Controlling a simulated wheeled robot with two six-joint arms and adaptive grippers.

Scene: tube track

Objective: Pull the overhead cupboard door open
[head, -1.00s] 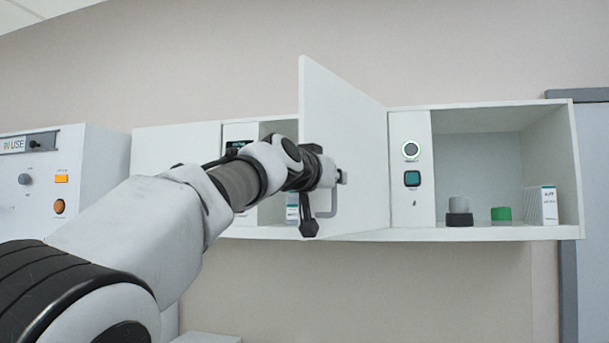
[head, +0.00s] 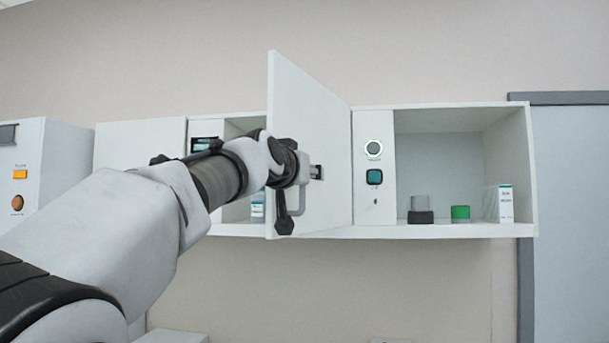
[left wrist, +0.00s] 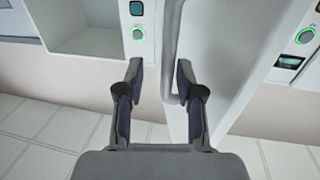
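The overhead cupboard door (head: 312,120) is a white panel standing partly open, swung out from its right side. Its grey bar handle (head: 298,198) is on the door's outer face, partly covered by my left gripper (head: 300,185). In the left wrist view the handle (left wrist: 170,45) runs between the two fingers of my left gripper (left wrist: 159,75), close to the right finger. The fingers are spread apart, with a gap between the handle and the left finger. Contact with the right finger cannot be told. My right gripper is in neither view.
The cupboard (head: 440,230) has an open bay at right holding a grey-and-black container (head: 420,210), a green cap (head: 460,213) and a white box (head: 500,203). A panel with a lit ring button (head: 374,149) adjoins the door. A white instrument (head: 50,170) stands at left.

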